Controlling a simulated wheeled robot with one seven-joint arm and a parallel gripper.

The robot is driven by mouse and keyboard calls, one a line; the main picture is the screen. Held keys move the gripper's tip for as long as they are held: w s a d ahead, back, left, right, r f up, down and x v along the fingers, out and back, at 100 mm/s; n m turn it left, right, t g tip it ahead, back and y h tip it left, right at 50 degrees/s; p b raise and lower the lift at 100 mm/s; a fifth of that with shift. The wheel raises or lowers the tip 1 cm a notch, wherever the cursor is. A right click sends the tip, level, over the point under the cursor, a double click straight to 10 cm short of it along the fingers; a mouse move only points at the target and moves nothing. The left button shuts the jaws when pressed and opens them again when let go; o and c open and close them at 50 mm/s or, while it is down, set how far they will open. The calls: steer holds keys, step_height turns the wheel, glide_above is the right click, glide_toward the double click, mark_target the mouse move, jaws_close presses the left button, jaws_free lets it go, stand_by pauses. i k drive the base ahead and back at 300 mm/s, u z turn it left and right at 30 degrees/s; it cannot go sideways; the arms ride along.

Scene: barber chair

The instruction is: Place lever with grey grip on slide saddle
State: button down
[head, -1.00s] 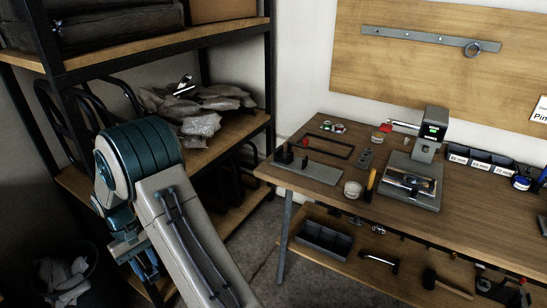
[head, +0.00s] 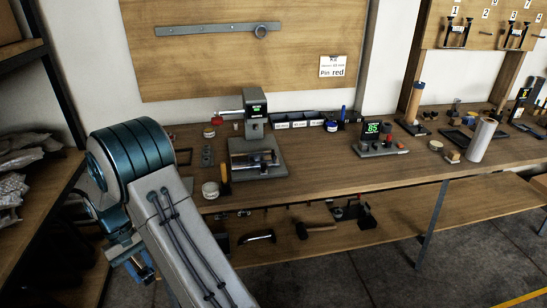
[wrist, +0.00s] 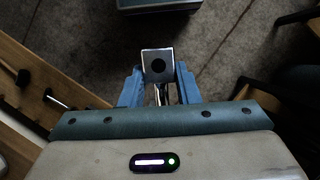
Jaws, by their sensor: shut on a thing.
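In the wrist view my gripper (wrist: 158,92) has its blue fingers closed on a metal part, which I take for the lever (wrist: 157,65). Its square pale end plate with a dark round hole faces the camera, and a shiny rod shows below it between the fingers. No grey grip is visible. In the head view my arm hides most of the gripper and the held part, low at the left. A grey bench fixture (head: 270,172) carries a shiny metal block and a small lit screen. I cannot tell which part is the slide saddle.
The long wooden workbench (head: 330,178) holds small parts, bins (head: 295,124), a device showing 85 (head: 372,130) and a pale roll (head: 482,140). A lower shelf (head: 380,215) holds a hammer and tools. A dark rack stands at left. Open floor lies at front right.

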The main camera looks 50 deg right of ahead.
mark_target(261, 156)
steer(key=z, duration=1.25)
